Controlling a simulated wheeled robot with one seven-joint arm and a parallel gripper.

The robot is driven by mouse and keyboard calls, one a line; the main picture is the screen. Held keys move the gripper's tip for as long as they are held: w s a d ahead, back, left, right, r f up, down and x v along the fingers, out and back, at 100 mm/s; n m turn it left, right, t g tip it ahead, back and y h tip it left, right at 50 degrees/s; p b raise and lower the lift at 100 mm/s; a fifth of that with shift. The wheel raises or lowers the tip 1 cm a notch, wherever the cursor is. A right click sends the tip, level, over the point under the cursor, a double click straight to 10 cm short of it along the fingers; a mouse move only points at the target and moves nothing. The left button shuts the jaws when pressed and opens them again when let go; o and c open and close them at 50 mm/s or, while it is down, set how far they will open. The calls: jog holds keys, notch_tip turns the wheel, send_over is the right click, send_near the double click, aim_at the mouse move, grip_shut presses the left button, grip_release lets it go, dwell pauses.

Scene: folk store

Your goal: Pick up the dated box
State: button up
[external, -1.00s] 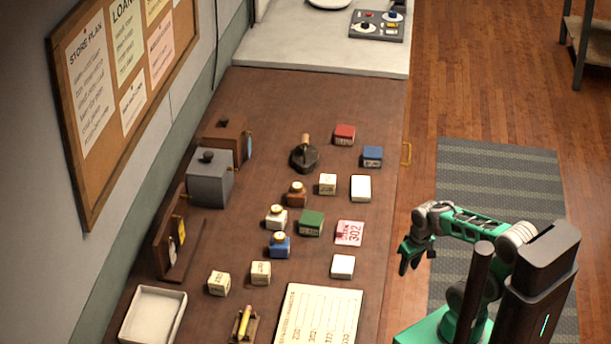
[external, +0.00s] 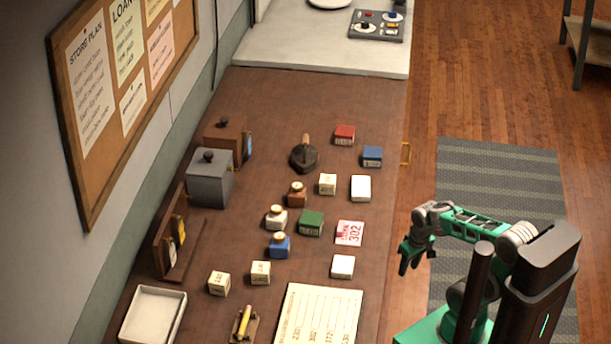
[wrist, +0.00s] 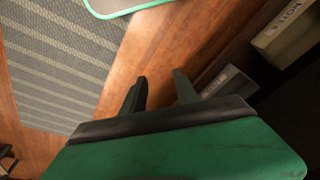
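Several small cream boxes with dark print stand on the brown counter: a left one (external: 219,283), a middle one (external: 261,272) and a far one (external: 327,184). Their print is too small to read, so I cannot tell which is the dated box. My gripper (external: 409,262) hangs to the right of the counter, apart from all the boxes. In the wrist view, its two fingers (wrist: 160,88) are spread with nothing between them, above the wooden floor.
A striped rug (external: 490,180) lies on the floor.

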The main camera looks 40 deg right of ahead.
jog(key=shift+o, duration=0.4)
jog(key=o, duration=0.9)
